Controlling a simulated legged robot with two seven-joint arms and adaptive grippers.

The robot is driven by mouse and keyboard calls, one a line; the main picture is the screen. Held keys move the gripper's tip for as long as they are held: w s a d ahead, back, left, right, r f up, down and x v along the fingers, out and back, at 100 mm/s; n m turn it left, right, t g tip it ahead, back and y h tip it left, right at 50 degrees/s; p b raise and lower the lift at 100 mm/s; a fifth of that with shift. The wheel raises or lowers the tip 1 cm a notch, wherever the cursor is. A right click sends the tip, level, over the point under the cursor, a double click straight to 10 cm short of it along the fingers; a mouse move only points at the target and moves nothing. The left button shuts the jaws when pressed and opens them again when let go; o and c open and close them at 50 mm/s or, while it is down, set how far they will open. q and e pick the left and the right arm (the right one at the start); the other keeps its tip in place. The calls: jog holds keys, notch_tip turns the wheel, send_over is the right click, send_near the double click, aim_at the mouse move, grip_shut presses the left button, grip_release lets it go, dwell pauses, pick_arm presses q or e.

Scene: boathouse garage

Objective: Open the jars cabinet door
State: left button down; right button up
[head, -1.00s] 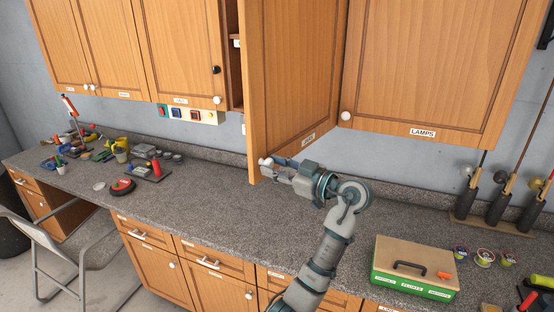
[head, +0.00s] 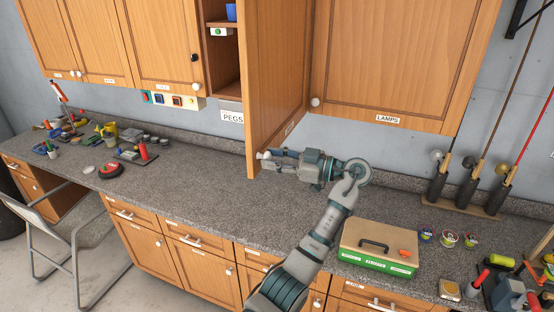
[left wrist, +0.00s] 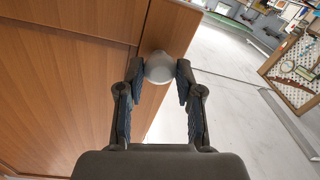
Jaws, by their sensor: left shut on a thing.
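A wooden upper cabinet door (head: 275,75) stands swung out from the wall cabinets, its inner shelves showing on its left. The small label on this door is too slanted to read. My left gripper (head: 270,158) is at the door's lower free corner. In the left wrist view the gripper (left wrist: 159,80) has its two fingers closed around a round pale knob (left wrist: 158,65) on the door (left wrist: 75,85). My right gripper is not in view.
The opened cabinet (head: 222,65) holds a blue item (head: 231,11). A closed door labelled LAMPS (head: 400,60) is to the right. Below, the countertop (head: 215,185) is clear in the middle. A green-and-tan box (head: 380,248) and fishing rods in a rack (head: 465,205) stand at right.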

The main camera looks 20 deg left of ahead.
pick_arm(q)
jog(key=c, duration=0.8)
grip_release()
jog(key=shift+w+f, duration=0.1)
jog(key=shift+o, duration=0.2)
jog(key=shift+w+d, duration=0.2)
jog(key=shift+d, duration=0.05)
jog(key=shift+s+d, duration=0.1)
jog(key=shift+d, duration=0.35)
jog(key=w+d, duration=0.1)
jog(key=d, duration=0.6)
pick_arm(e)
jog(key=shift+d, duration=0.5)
pick_arm(q)
jog(key=shift+d+f, duration=0.1)
jog(key=shift+w, duration=0.1)
